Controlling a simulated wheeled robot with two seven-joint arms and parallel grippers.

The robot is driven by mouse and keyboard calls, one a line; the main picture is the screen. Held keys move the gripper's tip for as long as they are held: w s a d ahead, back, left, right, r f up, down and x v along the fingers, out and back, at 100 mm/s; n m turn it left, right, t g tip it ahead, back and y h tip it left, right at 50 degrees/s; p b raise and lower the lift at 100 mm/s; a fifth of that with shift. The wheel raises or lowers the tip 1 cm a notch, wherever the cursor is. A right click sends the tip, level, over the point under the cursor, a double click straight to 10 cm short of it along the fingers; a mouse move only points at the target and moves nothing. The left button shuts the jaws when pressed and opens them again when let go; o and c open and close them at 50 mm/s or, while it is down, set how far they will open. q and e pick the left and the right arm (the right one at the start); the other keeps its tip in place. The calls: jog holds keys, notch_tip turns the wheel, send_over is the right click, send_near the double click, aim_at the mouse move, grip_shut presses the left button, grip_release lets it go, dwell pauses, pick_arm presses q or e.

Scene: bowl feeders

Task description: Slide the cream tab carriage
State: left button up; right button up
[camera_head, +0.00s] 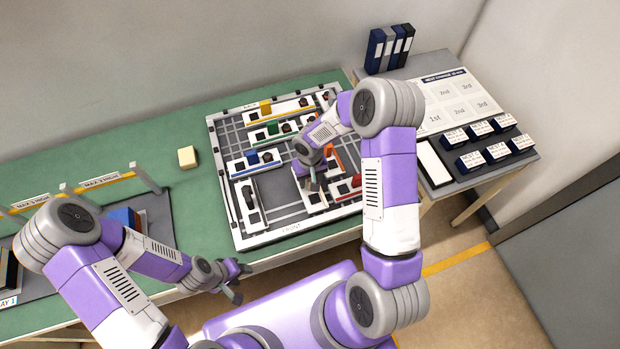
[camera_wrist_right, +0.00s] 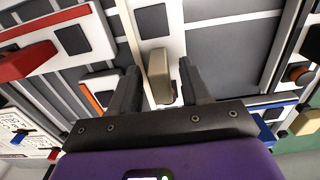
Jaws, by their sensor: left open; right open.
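The cream tab (camera_wrist_right: 159,75) stands on a white carriage with a dark square (camera_wrist_right: 152,20) in the right wrist view. My right gripper (camera_wrist_right: 158,78) is open, with one finger on each side of the tab. A gap shows between the tab and the right finger; the left finger is nearer, and contact cannot be told. In the head view my right gripper (camera_head: 313,182) is low over the white-framed board (camera_head: 236,226), and the cream tab cannot be made out there. My left gripper (camera_head: 238,280) is open and empty off the table's front edge.
Carriages with red (camera_wrist_right: 40,50), orange (camera_wrist_right: 92,97) and blue (camera_wrist_right: 264,130) tabs surround the cream one. A loose cream block (camera_head: 187,157) lies on the green table left of the board.

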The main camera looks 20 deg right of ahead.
notch_tip(320, 180, up, 8)
jog(key=shift+f, duration=0.25)
pick_arm(q)
jog(key=shift+r, duration=0.1)
dwell(0.4)
